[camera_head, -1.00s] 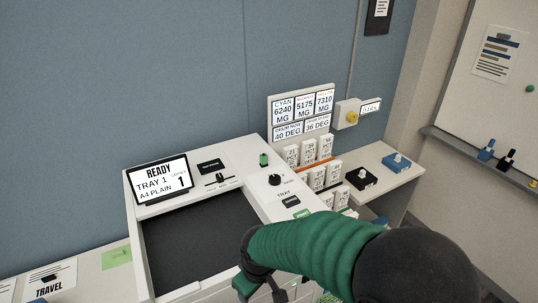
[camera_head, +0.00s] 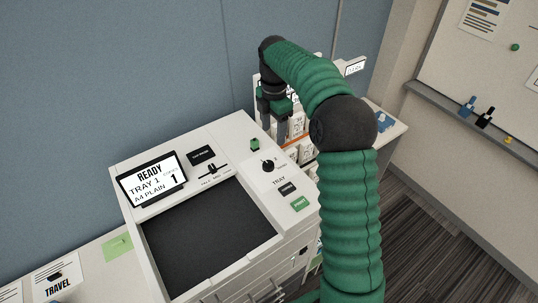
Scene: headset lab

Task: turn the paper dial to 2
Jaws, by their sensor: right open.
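A black round dial (camera_head: 268,166) sits on the white top of the printer (camera_head: 235,135), right of centre, above the word TRAY. Its small marks are too small to read. The printer's screen (camera_head: 152,179) reads READY, TRAY 1, A4 PLAIN and a large 1. My right gripper (camera_head: 271,124) is raised past the dial, toward the back wall, with its fingers pointing down. It is open, apart from the dial and in front of the wall readout panel. My left gripper is not in view.
A green button (camera_head: 255,145), a slider (camera_head: 213,170), a black TRAY button (camera_head: 288,188) and a green button (camera_head: 299,204) share the printer top. White cartridges (camera_head: 297,125) stand behind, partly hidden by my arm. A whiteboard ledge (camera_head: 450,110) lies right.

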